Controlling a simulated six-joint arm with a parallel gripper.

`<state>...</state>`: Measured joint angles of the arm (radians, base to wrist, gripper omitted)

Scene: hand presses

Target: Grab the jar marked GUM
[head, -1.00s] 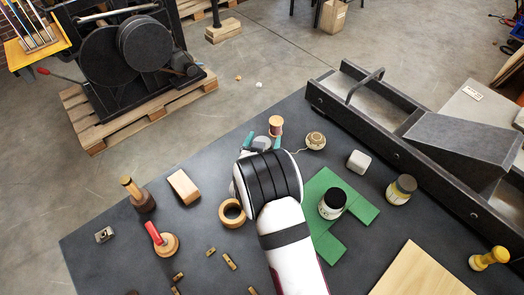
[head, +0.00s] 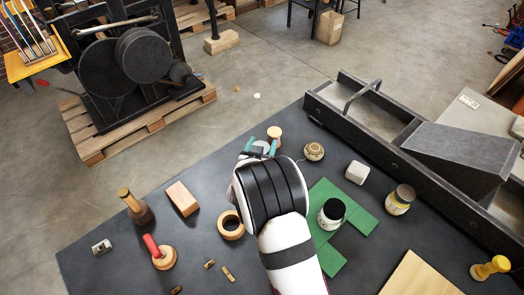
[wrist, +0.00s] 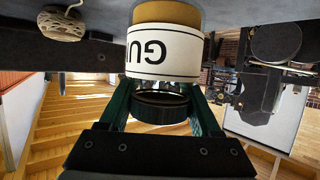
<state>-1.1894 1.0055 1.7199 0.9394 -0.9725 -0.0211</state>
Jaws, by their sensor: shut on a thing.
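The jar marked GUM fills the upper middle of the wrist view (wrist: 165,55), upside down there, with a white label, amber glass and a black lid. The letters GU show; the rest of the word is turned away. My gripper (wrist: 165,90) has its green fingers on both sides of the jar near the lid and is shut on it. I cannot tell whether the jar's base touches the table.
A black-lidded jar (head: 331,213) stands on green boards (head: 356,216). Another jar (head: 399,200) is farther right. A wooden ring (head: 231,225) lies left of my wrist.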

